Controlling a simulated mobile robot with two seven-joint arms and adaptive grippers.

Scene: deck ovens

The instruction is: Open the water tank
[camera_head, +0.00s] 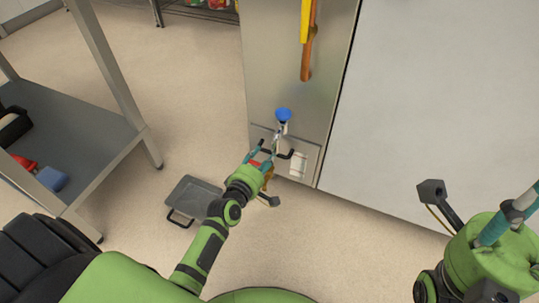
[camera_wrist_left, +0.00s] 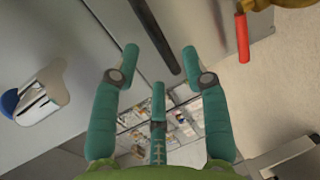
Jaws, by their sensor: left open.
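The water tank front (camera_head: 306,158) is a low metal panel at the foot of the tall steel cabinet in the head view. It looks shut. Its black bar handle (camera_head: 284,155) is partly covered by my left gripper (camera_head: 266,152). In the left wrist view a dark bar (camera_wrist_left: 154,35), which looks like this handle, lies ahead between the teal fingers of my left gripper (camera_wrist_left: 160,62). The fingers are apart and I see no grip on it. My right gripper (camera_head: 508,217) is partly in view at the right edge, away from the tank; its jaws are unclear.
A blue-topped tap (camera_head: 283,115) sticks out just above the tank; it also shows in the left wrist view (camera_wrist_left: 40,95). A grey flat box with a handle (camera_head: 193,199) lies on the floor. A steel shelf table (camera_head: 85,165) stands left.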

